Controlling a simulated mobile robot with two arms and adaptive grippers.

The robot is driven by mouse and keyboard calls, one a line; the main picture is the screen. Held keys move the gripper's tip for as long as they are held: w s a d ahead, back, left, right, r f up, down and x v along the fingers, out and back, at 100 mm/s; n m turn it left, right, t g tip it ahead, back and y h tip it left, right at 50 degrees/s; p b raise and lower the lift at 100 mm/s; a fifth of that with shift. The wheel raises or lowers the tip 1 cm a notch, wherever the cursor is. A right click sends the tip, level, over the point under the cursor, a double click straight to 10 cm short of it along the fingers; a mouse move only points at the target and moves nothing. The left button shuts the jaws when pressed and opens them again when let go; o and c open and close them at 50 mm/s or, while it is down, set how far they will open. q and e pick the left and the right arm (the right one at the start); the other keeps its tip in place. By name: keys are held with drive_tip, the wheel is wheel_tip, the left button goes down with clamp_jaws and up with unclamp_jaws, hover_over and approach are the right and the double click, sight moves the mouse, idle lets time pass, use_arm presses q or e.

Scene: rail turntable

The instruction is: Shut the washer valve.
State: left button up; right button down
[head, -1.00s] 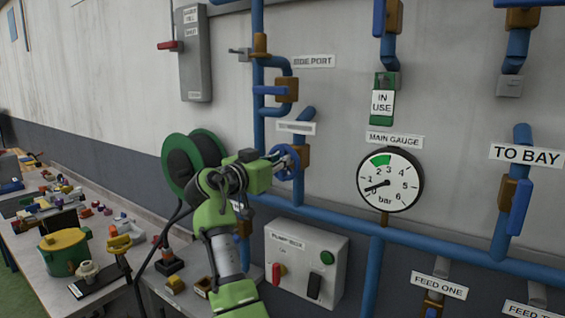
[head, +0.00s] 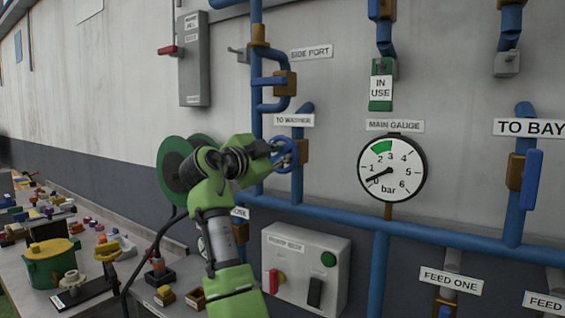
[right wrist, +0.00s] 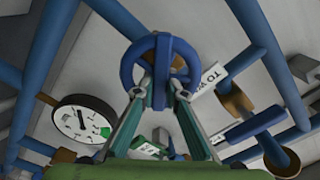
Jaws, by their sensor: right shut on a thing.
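The washer valve's blue handwheel (head: 290,146) is on a pipe under the TO WASHER label (head: 294,120), with a brown valve body (head: 302,151) to its right. My right gripper (head: 273,151) reaches it from the left. How far the wheel is turned I cannot tell. My left gripper is not in view.
A hose reel (head: 176,168) hangs behind my right arm. The main gauge (head: 420,172) is right of the wheel, its needle near zero. A pump box (head: 300,262) is below. A cluttered bench (head: 30,285) stands at the left. Blue pipes surround the valve.

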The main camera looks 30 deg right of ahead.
drive_tip(key=m+b, duration=0.1)
drive_tip(key=m, duration=0.2)
drive_tip(key=shift+s+m, duration=0.1)
drive_tip(key=shift+m, duration=0.2)
drive_tip(key=shift+d+f+m+b, duration=0.1)
drive_tip(key=shift+m+b, duration=0.65)
drive_tip(key=shift+m, duration=1.25)
drive_tip(key=c, duration=2)
unclamp_jaws()
drive_tip(key=shift+c, duration=0.2)
drive_tip(key=shift+d+f, duration=0.15)
drive_tip(key=shift+f, duration=0.05)
drive_tip(key=shift+a, duration=0.35)
drive_tip(key=v, duration=1.1)
